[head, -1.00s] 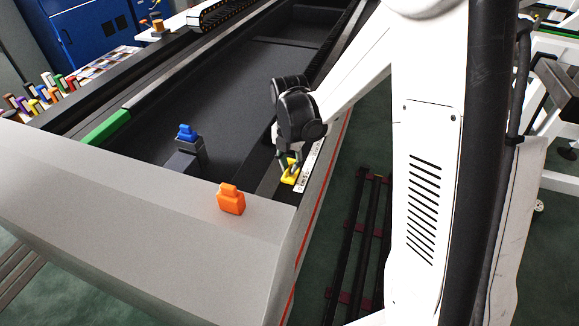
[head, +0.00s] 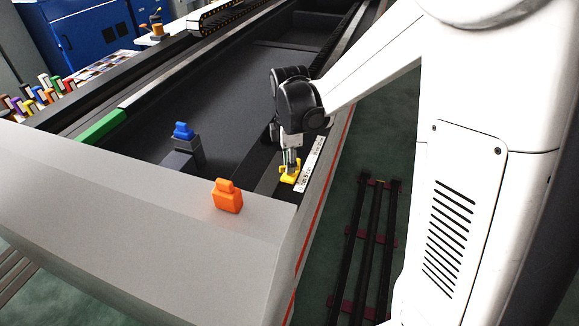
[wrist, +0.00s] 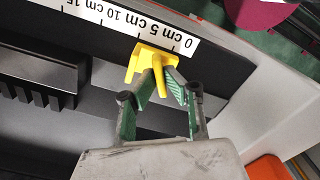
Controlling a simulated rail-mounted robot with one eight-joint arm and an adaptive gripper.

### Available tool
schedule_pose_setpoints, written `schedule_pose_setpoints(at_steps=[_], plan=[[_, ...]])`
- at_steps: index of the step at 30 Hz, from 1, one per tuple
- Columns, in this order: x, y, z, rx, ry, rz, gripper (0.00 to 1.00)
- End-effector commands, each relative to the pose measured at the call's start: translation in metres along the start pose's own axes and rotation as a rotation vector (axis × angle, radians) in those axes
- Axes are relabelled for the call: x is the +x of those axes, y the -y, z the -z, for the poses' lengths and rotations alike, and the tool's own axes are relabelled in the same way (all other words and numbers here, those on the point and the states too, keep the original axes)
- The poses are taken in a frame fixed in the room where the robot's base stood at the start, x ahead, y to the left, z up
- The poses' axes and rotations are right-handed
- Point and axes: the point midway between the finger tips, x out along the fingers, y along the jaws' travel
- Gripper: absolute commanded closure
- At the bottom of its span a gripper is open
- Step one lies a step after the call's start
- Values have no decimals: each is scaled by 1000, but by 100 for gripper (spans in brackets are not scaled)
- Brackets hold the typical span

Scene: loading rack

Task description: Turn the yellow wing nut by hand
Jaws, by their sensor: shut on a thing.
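The yellow wing nut (head: 290,173) sits on the rack's right rim, at the near end of a white ruler strip (head: 311,163). In the wrist view the wing nut (wrist: 146,62) lies by the strip's 0 cm end. My gripper (head: 289,160) points down onto it from above. In the wrist view the green-padded fingertips (wrist: 168,82) are close together on one yellow wing, which shows between them. The other parts of the nut stick out to the left and above the fingers.
An orange block-shaped piece (head: 228,197) stands on the grey front ledge (head: 130,200), left of my gripper. A blue piece (head: 183,131) stands on a dark post farther left. A green bar (head: 103,126) lies on the left rim. The dark trough (head: 235,110) between is mostly clear.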

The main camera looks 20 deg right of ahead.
Motion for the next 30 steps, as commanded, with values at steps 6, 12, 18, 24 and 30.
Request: schedule_pose_setpoints(at_steps=[6, 12, 18, 24, 30], plan=[[1, 0, 0, 204, 0, 0, 100], [0, 0, 0, 394, 0, 0, 100], [0, 0, 0, 584, 0, 0, 100], [0, 0, 0, 773, 0, 0, 100], [0, 0, 0, 963, -1, 0, 100]])
